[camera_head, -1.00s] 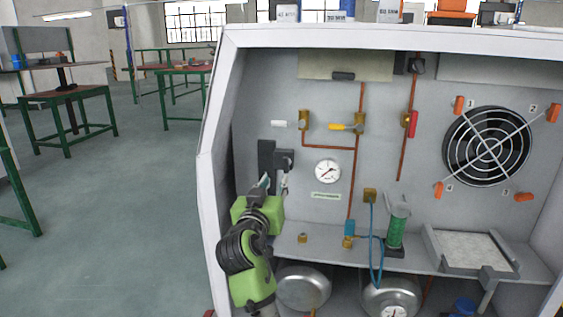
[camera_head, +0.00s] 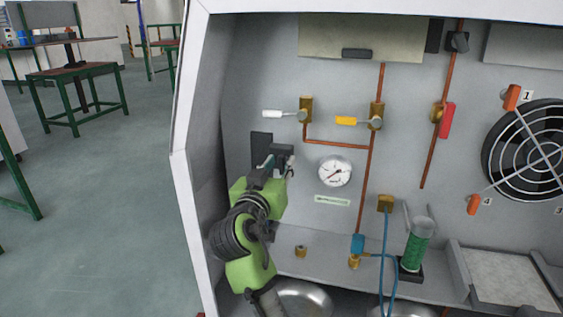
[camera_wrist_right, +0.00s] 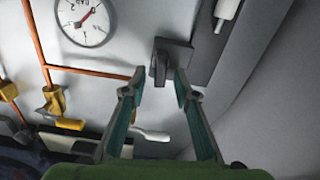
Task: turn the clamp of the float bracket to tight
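The float bracket (camera_head: 262,142) is a dark upright plate on the left part of the grey back panel. Its clamp (camera_head: 283,150) is a dark block standing out from the plate. In the right wrist view the clamp (camera_wrist_right: 174,57) is at upper middle, with a short dark lever (camera_wrist_right: 159,70) on its face. My right gripper (camera_head: 278,168) is just in front of the clamp. In the right wrist view its fingertips (camera_wrist_right: 159,78) are apart, one on each side of the lever. I cannot tell whether they touch it. My left gripper is not in view.
A round gauge (camera_head: 335,171) is right of the clamp. A white-handled valve (camera_head: 285,113) and a yellow-handled valve (camera_head: 352,121) are above, with copper pipes. A green cylinder (camera_head: 417,245) stands on the shelf. The cabinet's white left edge (camera_head: 186,150) is close to my right arm.

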